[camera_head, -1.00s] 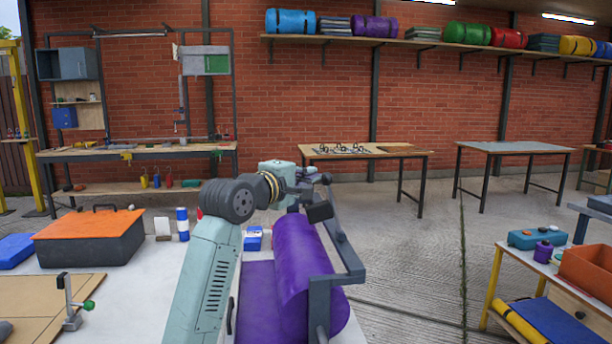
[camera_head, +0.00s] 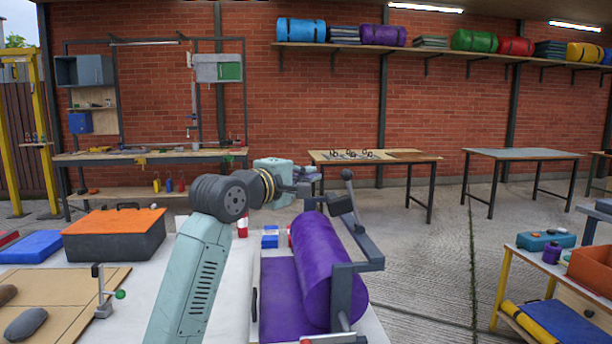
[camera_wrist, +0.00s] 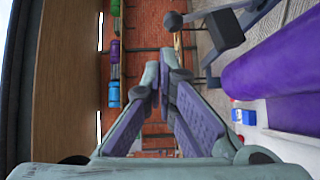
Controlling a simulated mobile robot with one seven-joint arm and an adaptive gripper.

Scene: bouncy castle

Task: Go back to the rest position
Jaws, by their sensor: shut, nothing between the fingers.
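My gripper (camera_head: 308,182) is at the end of my bent arm, level and above the white table in the head view, just behind the purple roll. In the wrist view my gripper (camera_wrist: 160,78) has its two fingers meeting at the tips, with nothing held between them. The purple roll (camera_head: 318,262) lies in a grey frame on the table, with a purple sheet (camera_head: 278,300) running beside it. In the wrist view the purple roll (camera_wrist: 275,72) is at the right, apart from the fingers.
A dark box with an orange lid (camera_head: 120,222) and a clamp (camera_head: 103,290) stand left of my arm. A grey lever (camera_head: 350,195) rises near my gripper. A small blue box (camera_head: 270,237) stands behind the roll. Open floor (camera_head: 425,260) lies to the right.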

